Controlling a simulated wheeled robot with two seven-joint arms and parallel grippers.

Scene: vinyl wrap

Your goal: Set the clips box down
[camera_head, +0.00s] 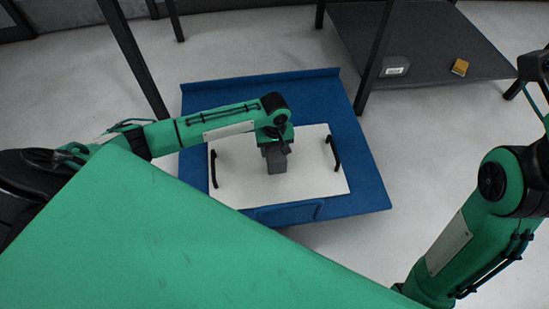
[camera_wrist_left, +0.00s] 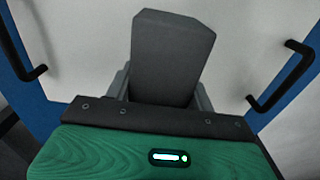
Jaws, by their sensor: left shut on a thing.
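The clips box, a dark grey box (camera_head: 277,162), is held over the white board (camera_head: 235,187) in the head view. My left gripper (camera_head: 273,147) is shut on it from above. In the left wrist view the grey box (camera_wrist_left: 170,55) stands out between the two fingers of my left gripper (camera_wrist_left: 163,90), with the white surface behind it. I cannot tell whether its bottom touches the white surface. My right arm shows at the right of the head view, but its gripper is not visible.
The white board has black handles on its left (camera_head: 214,168) and right (camera_head: 333,153) and lies on a blue tray-like base (camera_head: 365,180). The board is clear around the held box.

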